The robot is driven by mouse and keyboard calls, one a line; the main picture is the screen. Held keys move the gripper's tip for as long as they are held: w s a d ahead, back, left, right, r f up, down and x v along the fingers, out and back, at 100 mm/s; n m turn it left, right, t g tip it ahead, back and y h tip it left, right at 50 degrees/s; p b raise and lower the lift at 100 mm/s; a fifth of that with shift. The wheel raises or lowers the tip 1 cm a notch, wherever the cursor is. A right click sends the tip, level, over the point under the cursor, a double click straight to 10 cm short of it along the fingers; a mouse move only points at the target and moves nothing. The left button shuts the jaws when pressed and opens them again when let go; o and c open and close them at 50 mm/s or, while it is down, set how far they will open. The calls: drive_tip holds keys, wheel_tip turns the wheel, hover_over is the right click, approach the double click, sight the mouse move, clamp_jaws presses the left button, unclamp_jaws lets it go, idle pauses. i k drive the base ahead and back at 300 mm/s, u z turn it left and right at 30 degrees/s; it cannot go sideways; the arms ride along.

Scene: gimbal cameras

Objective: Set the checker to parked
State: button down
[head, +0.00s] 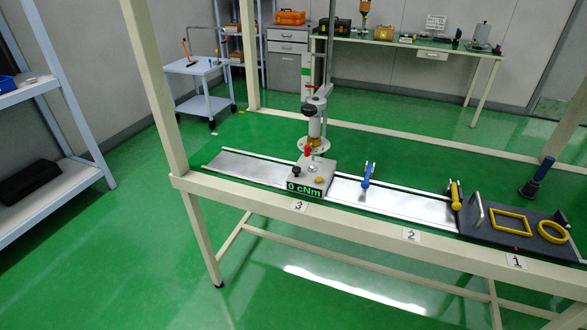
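The checker (313,177) is a grey box with a green "0 cNm" display on its front. It sits on a metal rail (400,202) on the bench, just behind the label 3 (299,206). My gripper is not in view.
A blue-handled clamp (366,177) and a yellow-handled clamp (455,194) stand along the rail. A dark plate (485,232) at the right holds a yellow frame (509,221) and ring (553,232). Bench posts rise at left and right. Bare rail lies left of the checker.

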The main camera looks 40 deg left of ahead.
sight(302, 178)
drive_tip(key=z, duration=1.2)
drive_tip(key=i, duration=0.1)
drive_tip(key=u, duration=2.7)
drive_tip(key=k, duration=0.9)
drive_tip(key=u, duration=0.2)
drive_tip(key=i, duration=0.9)
drive_tip(key=z, duration=0.15)
drive_tip(key=k, duration=0.2)
